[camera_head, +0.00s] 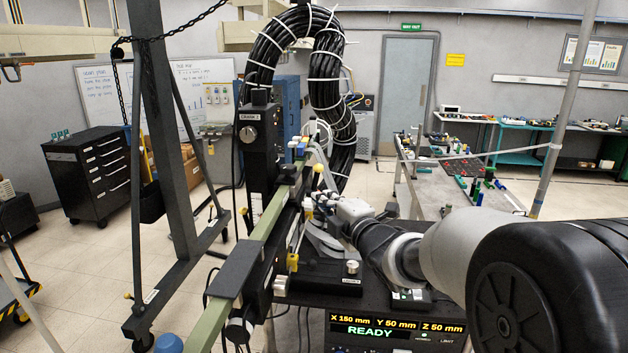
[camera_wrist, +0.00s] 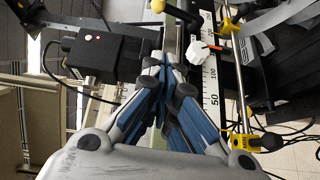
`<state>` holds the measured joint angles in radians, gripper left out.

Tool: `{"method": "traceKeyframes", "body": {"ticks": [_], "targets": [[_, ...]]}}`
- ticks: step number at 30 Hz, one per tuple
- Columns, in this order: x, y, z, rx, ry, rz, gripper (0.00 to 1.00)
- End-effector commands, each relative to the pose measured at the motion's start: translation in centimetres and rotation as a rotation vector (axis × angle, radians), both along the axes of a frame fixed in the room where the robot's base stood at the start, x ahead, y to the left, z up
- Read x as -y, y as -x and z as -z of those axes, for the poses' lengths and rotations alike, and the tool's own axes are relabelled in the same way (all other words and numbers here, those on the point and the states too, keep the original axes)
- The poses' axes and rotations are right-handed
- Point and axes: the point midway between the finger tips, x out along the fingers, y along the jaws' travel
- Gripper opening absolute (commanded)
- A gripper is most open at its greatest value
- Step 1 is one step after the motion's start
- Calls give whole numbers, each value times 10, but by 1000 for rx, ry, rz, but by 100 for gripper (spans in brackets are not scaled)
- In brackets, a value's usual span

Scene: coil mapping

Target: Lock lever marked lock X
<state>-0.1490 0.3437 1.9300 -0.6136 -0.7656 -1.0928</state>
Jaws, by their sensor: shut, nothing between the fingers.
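My gripper (camera_wrist: 166,72) is shut and empty, its blue and grey fingers meeting in front of a green rail (camera_wrist: 172,40). In the head view my gripper (camera_head: 318,205) is at the green beam (camera_head: 262,232) of the positioning stage. A white knob with an orange pointer (camera_wrist: 200,58) sits just right of the fingertips, beside a ruler scale (camera_wrist: 210,88); no contact is clear. Yellow-ended parts show at the top (camera_wrist: 158,5) and upper right (camera_wrist: 225,24). No "lock X" marking is legible, so I cannot tell which part is that lever.
A black box (camera_wrist: 108,52) with a cable stands left of the fingers. A yellow clamp (camera_wrist: 242,142) and metal rod lie right. A display (camera_head: 398,330) reads X 150, Y 50, Z 50 mm and READY. Thick black cables (camera_head: 300,40) arch behind the stage; a workbench (camera_head: 440,180) stands right.

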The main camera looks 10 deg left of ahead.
Motion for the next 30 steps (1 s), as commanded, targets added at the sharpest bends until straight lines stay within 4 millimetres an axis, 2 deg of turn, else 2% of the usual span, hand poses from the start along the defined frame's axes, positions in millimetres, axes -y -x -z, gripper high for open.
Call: {"method": "traceKeyframes", "body": {"ticks": [14,21,30], "targets": [[-51,-80,2,-1,0,-2,0],[-41,-110,3,-1,1,1,0],[-39,-116,5,-1,0,1,0]]}}
